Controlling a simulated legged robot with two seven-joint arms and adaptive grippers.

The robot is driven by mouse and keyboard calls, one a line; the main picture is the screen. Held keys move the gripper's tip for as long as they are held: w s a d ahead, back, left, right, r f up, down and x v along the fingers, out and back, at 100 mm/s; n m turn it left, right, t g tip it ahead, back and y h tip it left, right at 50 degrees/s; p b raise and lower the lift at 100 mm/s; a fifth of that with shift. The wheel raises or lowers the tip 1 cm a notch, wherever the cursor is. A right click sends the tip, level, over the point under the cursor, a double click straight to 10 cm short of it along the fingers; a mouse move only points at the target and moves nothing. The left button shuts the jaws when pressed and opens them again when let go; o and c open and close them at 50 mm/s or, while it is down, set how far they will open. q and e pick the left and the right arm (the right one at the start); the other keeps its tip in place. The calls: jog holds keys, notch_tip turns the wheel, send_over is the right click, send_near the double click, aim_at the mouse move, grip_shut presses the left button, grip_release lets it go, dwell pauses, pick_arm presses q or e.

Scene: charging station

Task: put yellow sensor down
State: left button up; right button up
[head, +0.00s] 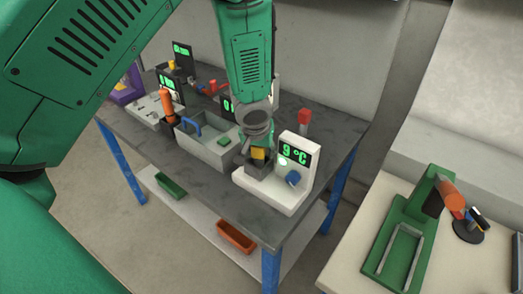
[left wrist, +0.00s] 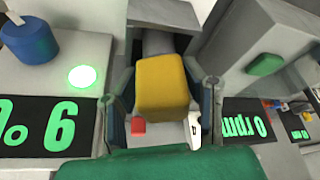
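My left gripper (head: 258,147) points down at this holder. In the left wrist view the yellow sensor (left wrist: 163,85) lies between the two fingers of my left gripper (left wrist: 163,95), which look closed on its sides. The fingers hide part of the holder, and I cannot tell whether the sensor touches its bottom. My right gripper is not in view.
A blue knob (head: 293,178) is on the white station, right of the holder. A grey bin (head: 208,150) with a blue handle stands to its left. A red-topped post (head: 304,117) stands behind. A green fixture (head: 408,232) is on the right-hand table.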

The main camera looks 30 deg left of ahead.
pick_arm(q)
jog(key=p+v, duration=0.1)
jog(key=v, duration=1.1)
jog(key=s+d+f, duration=0.1)
jog(key=s+f, duration=0.2)
jog(key=f, duration=0.2)
jog(key=s+d+f+m+g+h, duration=0.1)
jog(key=s+f, duration=0.3)
jog(key=f, duration=0.2)
jog(key=s+d+f+m+g+h, duration=0.1)
jog(key=s+f, duration=0.3)
jog(key=f, duration=0.2)
jog(key=shift+s+d, duration=0.15)
jog(key=shift+s, duration=0.1)
jog(key=s+f+m, duration=0.1)
jog(key=s+f, duration=0.3)
jog(key=s, duration=0.3)
jog(key=s+a+f+m+g, duration=0.1)
jog(key=s+f, duration=0.4)
jog(key=s, duration=0.3)
jog(key=shift+m+g, duration=0.3)
jog(key=shift+m, duration=0.1)
jog(key=shift+s, duration=0.1)
notch_tip(320, 180, down, 5)
jog(key=b, duration=0.4)
jog(key=shift+r, duration=0.2)
